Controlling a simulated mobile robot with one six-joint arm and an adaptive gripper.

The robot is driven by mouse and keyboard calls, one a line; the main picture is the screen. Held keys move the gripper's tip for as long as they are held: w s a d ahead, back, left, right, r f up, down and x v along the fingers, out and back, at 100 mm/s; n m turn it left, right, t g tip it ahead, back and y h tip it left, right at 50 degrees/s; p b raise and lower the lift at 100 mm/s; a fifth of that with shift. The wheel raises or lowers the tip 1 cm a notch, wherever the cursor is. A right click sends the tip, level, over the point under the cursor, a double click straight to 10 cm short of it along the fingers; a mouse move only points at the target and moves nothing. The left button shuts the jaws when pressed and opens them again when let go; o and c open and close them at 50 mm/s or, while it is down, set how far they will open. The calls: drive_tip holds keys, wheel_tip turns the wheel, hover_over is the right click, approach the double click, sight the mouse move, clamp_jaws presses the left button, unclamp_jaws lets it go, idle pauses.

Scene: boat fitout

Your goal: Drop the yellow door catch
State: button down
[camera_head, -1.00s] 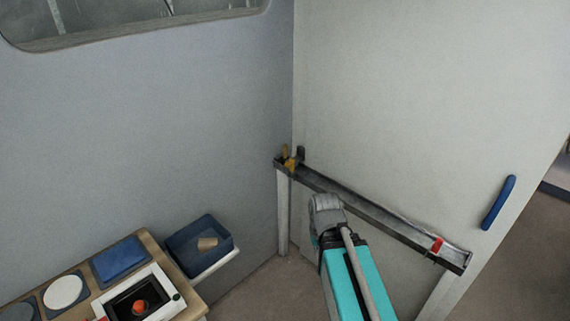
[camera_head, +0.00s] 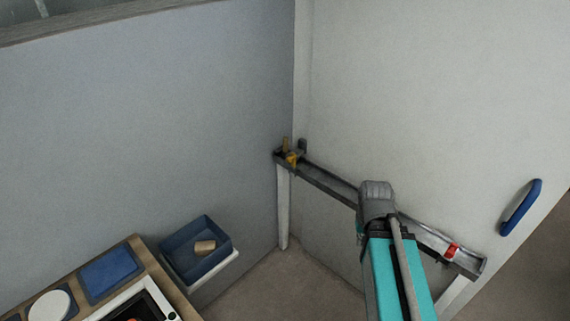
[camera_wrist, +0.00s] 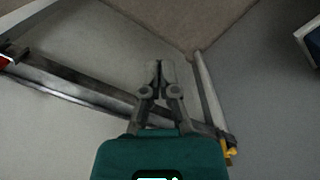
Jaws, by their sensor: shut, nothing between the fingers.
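The yellow door catch (camera_head: 291,158) is at the far left end of a dark rail (camera_head: 330,185), by the corner where the walls meet. I cannot tell whether it is up or dropped. In the wrist view the yellow catch (camera_wrist: 231,152) shows partly at the lower right, past my gripper's housing. My gripper (camera_wrist: 160,66) is shut and empty, its fingers together above the floor and rail in that view, apart from the catch. In the head view my arm covers part of the rail, and the fingers are hidden.
A red piece (camera_head: 451,250) sits near the rail's right end. A blue handle (camera_head: 521,207) is on the white panel at right. A blue bin (camera_head: 182,246) holding a tan block (camera_head: 205,246) stands at lower left beside a wooden worktop (camera_head: 150,262).

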drive_tip(key=w+a+f+n+t+h+b, duration=0.2)
drive_tip(key=w+f+n+t+b, duration=0.15)
drive_tip(key=w+b, duration=0.45)
drive_tip(key=w+a+f+n+t+h+b, duration=0.25)
drive_tip(key=w+t+b, duration=0.2)
drive_tip(key=w, duration=0.65)
drive_tip(key=w+a+n+t+y+b, duration=0.3)
drive_tip(key=w+a+n+t+b, duration=0.1)
drive_tip(key=a, duration=0.6)
drive_tip(key=w+a+n+t+y+b, duration=0.4)
drive_tip(key=w+a+n+b, duration=0.1)
drive_tip(key=a+n, duration=0.4)
drive_tip(key=a+b, duration=0.1)
drive_tip(key=a, duration=0.1)
drive_tip(key=shift+a+r+t, duration=0.25)
drive_tip(key=shift+a+t, duration=0.05)
drive_tip(key=shift+t, duration=0.1)
drive_tip(key=shift+y, duration=0.25)
drive_tip(key=w+f+b, duration=0.1)
drive_tip(key=w, duration=1.2)
drive_tip(key=shift+d+f, duration=0.15)
drive_tip(key=shift+d, duration=0.15)
